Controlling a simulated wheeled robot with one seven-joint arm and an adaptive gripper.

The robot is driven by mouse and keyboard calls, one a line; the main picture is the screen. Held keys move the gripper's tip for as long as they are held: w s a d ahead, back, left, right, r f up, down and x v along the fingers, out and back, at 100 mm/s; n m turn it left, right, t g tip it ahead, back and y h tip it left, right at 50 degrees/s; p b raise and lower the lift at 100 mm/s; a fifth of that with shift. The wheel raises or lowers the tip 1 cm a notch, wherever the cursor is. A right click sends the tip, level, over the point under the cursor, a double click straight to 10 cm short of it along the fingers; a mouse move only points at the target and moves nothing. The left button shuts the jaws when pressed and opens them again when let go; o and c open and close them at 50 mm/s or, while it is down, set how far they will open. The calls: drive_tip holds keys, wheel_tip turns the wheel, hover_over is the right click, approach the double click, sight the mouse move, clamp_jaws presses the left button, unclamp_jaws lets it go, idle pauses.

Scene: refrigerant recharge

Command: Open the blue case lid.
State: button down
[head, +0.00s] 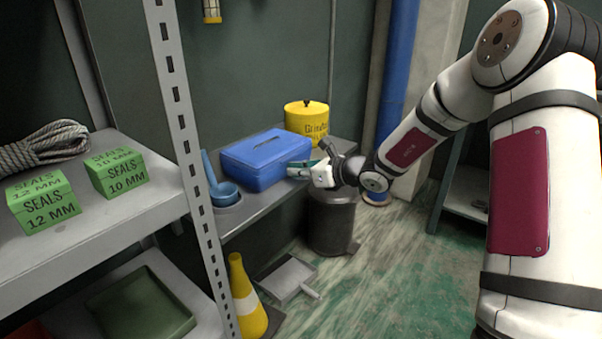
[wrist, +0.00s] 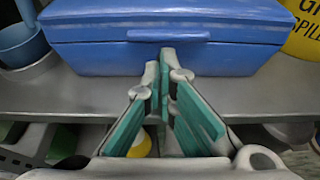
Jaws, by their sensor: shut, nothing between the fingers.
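The blue case (head: 258,165) sits on a grey metal shelf, and its lid (head: 262,146) is down. In the wrist view the case (wrist: 120,58) fills the top, with the lid (wrist: 170,15) above a seam and a handle (wrist: 168,35) on its front. My gripper (head: 293,168) is at the right front of the case in the head view. In the wrist view my gripper (wrist: 166,65) has its green-padded fingers shut and empty, pointing at the case front just below the handle. I cannot tell whether the fingertips touch the case.
A yellow drum (head: 306,122) stands behind the case on the right. A blue scoop (head: 223,190) stands in a holder to its left. The grey shelf (wrist: 250,98) has bare room in front of the case. A dark bin (head: 332,222) stands below my gripper. A rack post (head: 187,150) rises at the left.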

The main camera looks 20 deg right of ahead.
drive_tip(key=shift+r+p, duration=0.2)
drive_tip(key=shift+p, duration=0.15)
drive_tip(key=shift+r+p, duration=0.3)
drive_tip(key=shift+p, duration=0.45)
